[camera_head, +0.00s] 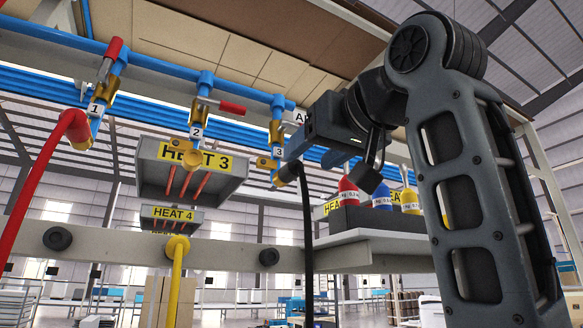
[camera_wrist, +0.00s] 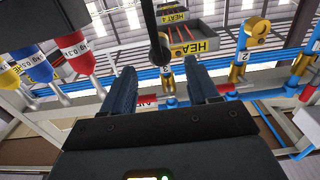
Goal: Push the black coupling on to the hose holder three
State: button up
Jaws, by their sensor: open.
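The black coupling (camera_head: 289,171) is at the top end of the black hose (camera_head: 307,240), against the brass fitting of outlet 3 (camera_head: 277,140). In the wrist view the coupling (camera_wrist: 160,50) shows between and beyond the two fingers, meeting the brass fitting. My gripper (camera_wrist: 160,70) is open, with its fingers apart to either side of outlet 3; I cannot tell whether they touch anything. In the head view it comes in from the right. A bare round black holder (camera_head: 269,256) sits on the beam at the right, left of the hanging hose; no number shows on it.
A red hose (camera_head: 45,165) joins outlet 1. A yellow hose (camera_head: 177,280) hangs from the middle of the beam (camera_head: 120,250). Another black holder (camera_head: 57,238) is at the left. Red, blue and yellow bottles (camera_head: 382,198) stand on a shelf near my arm. Heater boxes (camera_head: 195,180) hang behind.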

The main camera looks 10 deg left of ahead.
aim_at(299, 165)
jog(key=shift+x, duration=3.3)
grip_shut()
jog(key=shift+s+d, duration=0.1)
jog(key=shift+b+v, duration=0.65)
jog(key=shift+v, duration=2.2)
